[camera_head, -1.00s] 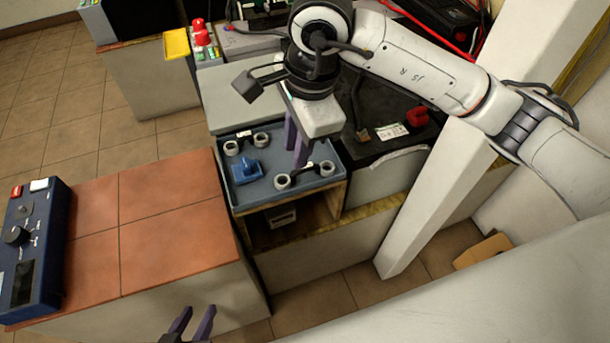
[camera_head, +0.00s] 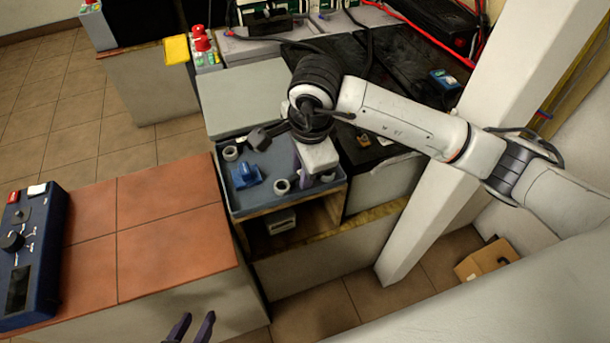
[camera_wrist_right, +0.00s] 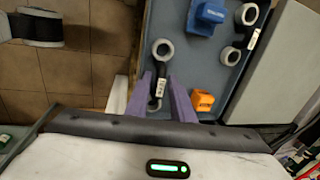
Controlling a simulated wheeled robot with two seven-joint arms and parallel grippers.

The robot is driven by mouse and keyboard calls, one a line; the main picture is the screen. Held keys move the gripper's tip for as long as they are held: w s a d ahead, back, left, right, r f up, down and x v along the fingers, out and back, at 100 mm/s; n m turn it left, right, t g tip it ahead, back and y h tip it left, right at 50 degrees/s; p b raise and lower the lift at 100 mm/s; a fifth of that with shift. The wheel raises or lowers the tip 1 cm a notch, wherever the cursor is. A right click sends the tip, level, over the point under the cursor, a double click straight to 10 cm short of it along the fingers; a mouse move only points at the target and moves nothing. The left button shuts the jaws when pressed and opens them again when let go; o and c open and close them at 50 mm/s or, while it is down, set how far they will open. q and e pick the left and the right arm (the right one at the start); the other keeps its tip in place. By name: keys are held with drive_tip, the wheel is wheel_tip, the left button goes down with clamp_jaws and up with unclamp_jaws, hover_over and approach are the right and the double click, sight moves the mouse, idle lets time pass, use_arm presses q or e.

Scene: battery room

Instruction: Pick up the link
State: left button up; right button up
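Two black links with pale ring ends lie in the blue-grey tray (camera_head: 240,206). The near link (camera_head: 281,187) is partly hidden by my right gripper (camera_head: 299,180) in the head view. In the right wrist view, the right gripper's purple fingers (camera_wrist_right: 160,102) are open, one on each side of the near link's dark bar (camera_wrist_right: 161,72). I cannot tell whether they touch it. The far link (camera_wrist_right: 238,37) lies apart from the fingers; one ring (camera_head: 230,153) shows in the head view. My left gripper (camera_head: 191,329) is open and empty at the bottom edge.
A blue block-like part (camera_head: 245,175) sits in the tray between the links. An orange part (camera_wrist_right: 202,100) lies near the right finger. A terracotta-topped counter (camera_head: 150,240) with a blue control box (camera_head: 30,245) is to the left. A white pillar (camera_head: 455,170) stands right.

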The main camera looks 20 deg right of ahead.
clamp_jaws()
drive_tip(key=shift+r, duration=0.1)
